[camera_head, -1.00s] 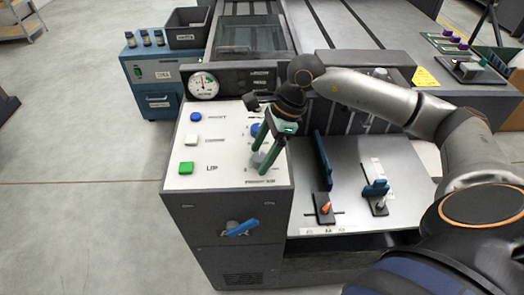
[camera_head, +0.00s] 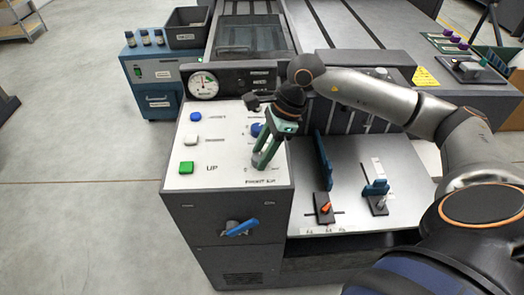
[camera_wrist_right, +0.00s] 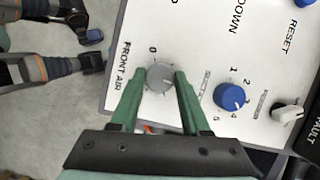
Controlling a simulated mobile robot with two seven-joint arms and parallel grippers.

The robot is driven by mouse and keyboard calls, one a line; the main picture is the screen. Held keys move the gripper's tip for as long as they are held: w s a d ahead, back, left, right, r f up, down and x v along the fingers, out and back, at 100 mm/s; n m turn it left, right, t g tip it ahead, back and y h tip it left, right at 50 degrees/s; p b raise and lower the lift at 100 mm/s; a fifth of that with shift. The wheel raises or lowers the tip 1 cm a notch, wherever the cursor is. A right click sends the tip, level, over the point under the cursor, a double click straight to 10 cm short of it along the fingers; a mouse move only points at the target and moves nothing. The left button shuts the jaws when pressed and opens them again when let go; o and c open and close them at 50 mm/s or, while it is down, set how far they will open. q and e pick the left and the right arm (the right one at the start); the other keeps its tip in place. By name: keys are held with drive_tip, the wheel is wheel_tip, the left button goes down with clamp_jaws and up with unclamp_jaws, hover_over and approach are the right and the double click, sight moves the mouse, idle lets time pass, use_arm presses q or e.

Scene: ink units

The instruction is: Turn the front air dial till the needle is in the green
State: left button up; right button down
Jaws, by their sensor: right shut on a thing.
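The front air dial (camera_wrist_right: 160,77) is a round grey knob beside the FRONT AIR print on the white panel (camera_head: 212,148), seen in the right wrist view. My right gripper (camera_wrist_right: 156,82) has its green fingers on either side of the knob and is shut on it. In the head view the right gripper (camera_head: 262,164) reaches down to the panel's near right part, and its fingers mostly hide the dial. The round gauge (camera_head: 203,85) stands at the panel's back left. Its needle points roughly upward; whether it lies in the green is too small to tell. My left gripper is not in view.
A blue knob (camera_wrist_right: 229,97) sits close to the right finger, with a white switch (camera_wrist_right: 287,112) beyond it. Blue, white and green (camera_head: 186,168) buttons line the panel's left side. A blue lever (camera_head: 240,228) is on the cabinet front. An upright blue plate (camera_head: 323,160) stands right of the panel.

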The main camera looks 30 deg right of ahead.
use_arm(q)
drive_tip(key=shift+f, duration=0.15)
use_arm(e)
drive_tip(key=shift+s+f+m+t+b, duration=0.15)
drive_tip(key=shift+m+t+b, duration=0.15)
drive_tip(key=shift+m+b, duration=0.55)
drive_tip(key=shift+m+h+b, duration=0.3)
drive_tip(key=shift+m+b, duration=0.25)
drive_tip(key=shift+m, duration=0.2)
drive_tip(key=shift+a+m+t+b, duration=0.1)
drive_tip(key=shift+m+t+b, duration=0.5)
drive_tip(key=shift+m, duration=0.2)
drive_tip(key=shift+m+h+b, duration=0.5)
drive_tip(key=shift+m+b, duration=0.05)
drive_tip(key=shift+m, duration=0.45)
drive_tip(key=shift+m+t, duration=0.3)
drive_tip(key=shift+m, duration=0.1)
use_arm(q)
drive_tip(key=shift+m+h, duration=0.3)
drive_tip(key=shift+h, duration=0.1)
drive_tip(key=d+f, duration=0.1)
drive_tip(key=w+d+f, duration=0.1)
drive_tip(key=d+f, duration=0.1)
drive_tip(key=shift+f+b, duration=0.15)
drive_tip(key=shift+b, duration=0.2)
use_arm(e)
drive_tip(key=shift+m+h, duration=0.3)
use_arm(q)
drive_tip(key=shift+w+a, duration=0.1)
